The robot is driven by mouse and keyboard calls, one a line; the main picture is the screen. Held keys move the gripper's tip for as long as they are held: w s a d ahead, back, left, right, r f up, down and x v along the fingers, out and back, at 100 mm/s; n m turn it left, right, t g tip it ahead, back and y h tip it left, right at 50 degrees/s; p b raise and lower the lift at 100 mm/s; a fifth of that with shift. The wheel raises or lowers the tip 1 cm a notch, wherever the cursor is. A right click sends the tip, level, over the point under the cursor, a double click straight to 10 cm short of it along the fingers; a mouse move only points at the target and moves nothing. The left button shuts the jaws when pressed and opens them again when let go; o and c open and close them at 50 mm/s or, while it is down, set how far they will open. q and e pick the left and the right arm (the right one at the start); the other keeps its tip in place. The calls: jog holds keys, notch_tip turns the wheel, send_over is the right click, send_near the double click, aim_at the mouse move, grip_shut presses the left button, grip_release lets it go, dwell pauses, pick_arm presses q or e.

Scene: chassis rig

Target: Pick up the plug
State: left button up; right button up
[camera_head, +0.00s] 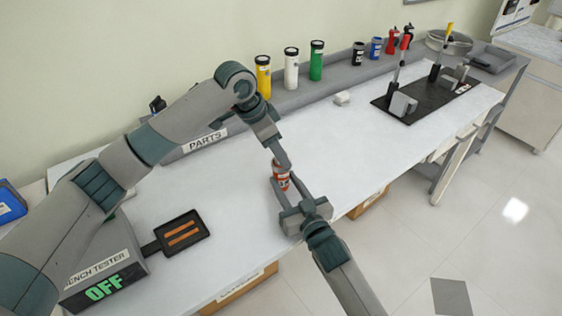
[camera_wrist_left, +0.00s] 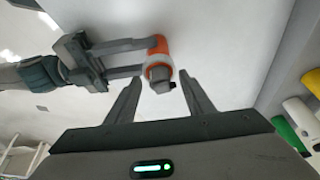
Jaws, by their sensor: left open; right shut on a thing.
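An orange-red cylinder with a white label (camera_head: 281,177) is held upright or nearly so above the white bench. In the left wrist view the orange body (camera_wrist_left: 158,45) has a grey end piece (camera_wrist_left: 158,74) facing my left gripper. I cannot tell whether this end piece is the plug. My right gripper (camera_head: 287,190) is shut on the cylinder from the front. My left gripper (camera_head: 282,162) is just above it; in the left wrist view its open fingers (camera_wrist_left: 165,78) stand either side of the grey end, which seems to be near their tips, with no contact visible.
The bench tester (camera_head: 105,270) reads OFF, with a dark tray (camera_head: 182,232) beside it. Yellow (camera_head: 263,77), white (camera_head: 291,69) and green (camera_head: 316,61) canisters line the back ledge. A black board (camera_head: 425,97) with levers is at right.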

pick_arm(q)
jog(key=c, duration=1.2)
jog(key=shift+o, duration=0.2)
jog(key=shift+r, duration=0.15)
notch_tip(320, 180, up, 10)
pick_arm(e)
jog(key=o, duration=1.3)
jog(key=shift+o, duration=0.2)
jog(key=shift+s, duration=0.1)
